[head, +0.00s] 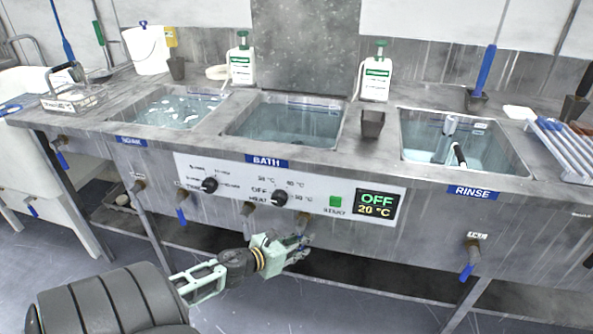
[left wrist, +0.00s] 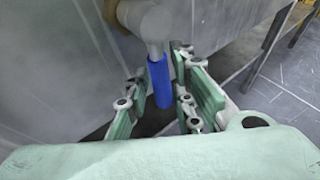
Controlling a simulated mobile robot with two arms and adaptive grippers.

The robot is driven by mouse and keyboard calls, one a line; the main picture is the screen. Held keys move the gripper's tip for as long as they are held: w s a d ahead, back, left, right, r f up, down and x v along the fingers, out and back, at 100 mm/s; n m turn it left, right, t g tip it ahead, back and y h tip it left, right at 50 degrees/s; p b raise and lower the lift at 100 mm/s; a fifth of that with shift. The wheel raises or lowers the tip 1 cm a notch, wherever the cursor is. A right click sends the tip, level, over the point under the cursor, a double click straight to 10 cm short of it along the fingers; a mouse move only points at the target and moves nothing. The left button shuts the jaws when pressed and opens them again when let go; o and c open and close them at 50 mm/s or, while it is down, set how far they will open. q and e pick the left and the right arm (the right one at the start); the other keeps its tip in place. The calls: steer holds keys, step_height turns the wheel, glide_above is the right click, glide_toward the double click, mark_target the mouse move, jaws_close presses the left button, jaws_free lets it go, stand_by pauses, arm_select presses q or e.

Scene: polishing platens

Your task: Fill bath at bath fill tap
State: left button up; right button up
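The bath (head: 290,140) is the middle basin in the steel counter, above the blue BATH label, and appears to hold clear liquid. My left gripper (head: 303,245) is below the control panel, at a tap under the front edge. In the left wrist view, this tap (left wrist: 152,22) is grey with a blue lever (left wrist: 160,82) hanging down. The left gripper's fingers (left wrist: 160,95) are open, one on each side of the lever, with gaps showing. The tap's label is not visible. My right gripper is not in view.
The control panel (head: 225,185) has two knobs and a display (head: 377,204) reading OFF, 20 °C. Other blue-levered taps (head: 470,258) line the front. A rinse basin (head: 425,160) is at right, a bubbly basin (head: 178,108) at left. A dark cup (head: 372,124) stands beside the bath.

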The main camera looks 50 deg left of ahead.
arm_select(q)
steer(key=v, duration=1.2)
stand_by(0.3)
